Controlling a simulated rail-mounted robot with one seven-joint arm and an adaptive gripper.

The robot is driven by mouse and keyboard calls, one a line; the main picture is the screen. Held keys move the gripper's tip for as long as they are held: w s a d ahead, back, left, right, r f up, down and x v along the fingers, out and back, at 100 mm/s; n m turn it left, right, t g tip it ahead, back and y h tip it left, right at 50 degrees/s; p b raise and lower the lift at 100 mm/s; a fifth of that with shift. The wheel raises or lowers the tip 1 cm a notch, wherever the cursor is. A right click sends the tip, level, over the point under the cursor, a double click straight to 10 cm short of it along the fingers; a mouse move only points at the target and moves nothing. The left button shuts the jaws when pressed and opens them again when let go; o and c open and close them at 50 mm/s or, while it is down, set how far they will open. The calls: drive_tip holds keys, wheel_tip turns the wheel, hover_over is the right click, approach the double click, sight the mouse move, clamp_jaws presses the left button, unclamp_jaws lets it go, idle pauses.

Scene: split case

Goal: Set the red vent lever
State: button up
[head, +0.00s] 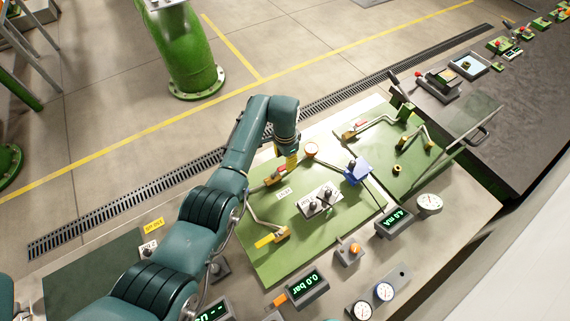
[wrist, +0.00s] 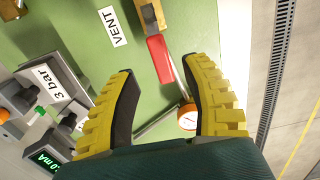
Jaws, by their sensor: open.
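The red vent lever (wrist: 158,58) shows in the wrist view, attached to a brass valve body (wrist: 150,16) beside the VENT label (wrist: 112,25) on the green panel. My gripper (wrist: 160,70) is open, with its yellow, black-padded fingers spread to either side of the lever's near end. I cannot tell whether either finger touches it. In the head view, my gripper (head: 291,162) is over the far edge of the green panel, by the red lever (head: 279,172) and the VENT label (head: 284,191). The arm and gripper partly cover that spot.
An orange-rimmed gauge (head: 311,149) stands just right of my gripper. A blue valve box (head: 356,171) and a switch block (head: 318,202) are on the same panel.

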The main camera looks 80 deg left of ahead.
sight(285, 166)
wheel_tip(285, 166, up, 8)
idle(0.4)
